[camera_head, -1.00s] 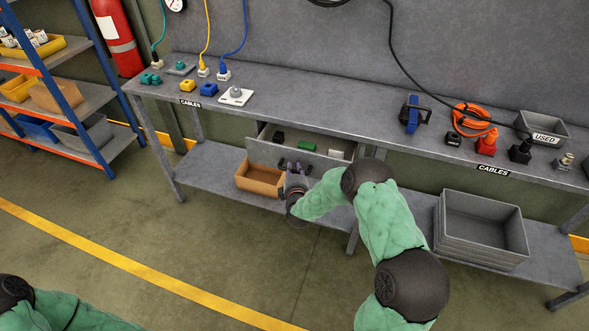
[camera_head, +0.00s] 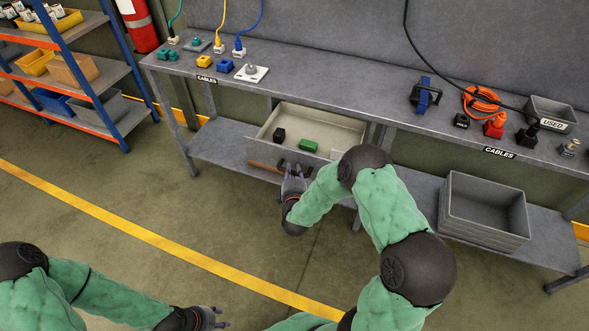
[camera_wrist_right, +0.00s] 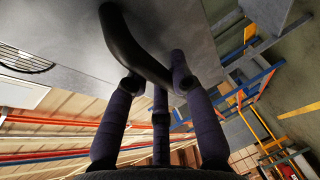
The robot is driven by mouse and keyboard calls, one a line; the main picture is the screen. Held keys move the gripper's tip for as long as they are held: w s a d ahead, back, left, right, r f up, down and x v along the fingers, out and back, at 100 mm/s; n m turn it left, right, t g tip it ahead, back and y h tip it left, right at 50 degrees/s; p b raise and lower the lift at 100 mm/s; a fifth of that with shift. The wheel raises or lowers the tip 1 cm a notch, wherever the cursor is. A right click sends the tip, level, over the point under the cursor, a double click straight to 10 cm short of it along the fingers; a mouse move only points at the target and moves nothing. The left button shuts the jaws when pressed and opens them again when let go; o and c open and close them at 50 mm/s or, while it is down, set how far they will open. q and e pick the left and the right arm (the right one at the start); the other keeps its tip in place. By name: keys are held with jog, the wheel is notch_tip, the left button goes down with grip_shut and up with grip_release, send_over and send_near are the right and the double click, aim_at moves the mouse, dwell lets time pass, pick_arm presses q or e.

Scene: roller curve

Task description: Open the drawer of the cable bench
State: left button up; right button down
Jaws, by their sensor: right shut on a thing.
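The drawer (camera_head: 262,157) of the grey cable bench (camera_head: 320,95) stands open under the bench top, its inside in view. A black block (camera_head: 279,134), a green block (camera_head: 309,145) and a pale item (camera_head: 338,155) lie in it. My right gripper (camera_head: 292,172) is at the drawer's front, its fingers closed around the dark curved handle (camera_wrist_right: 130,45), which shows in the right wrist view with the grey front panel (camera_wrist_right: 200,22). My left gripper (camera_head: 212,314) is low at the bottom of the head view, away from the bench; its fingertips are too small to judge.
Plugs, sockets and a coiled orange cable (camera_head: 482,102) lie on the bench top. Grey stacked bins (camera_head: 484,229) stand on the lower shelf at right. A brown box (camera_head: 262,172) sits mostly hidden below the drawer. The floor in front is clear.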

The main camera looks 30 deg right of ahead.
jog(key=c, duration=1.3)
grip_release()
jog(key=v, duration=1.2)
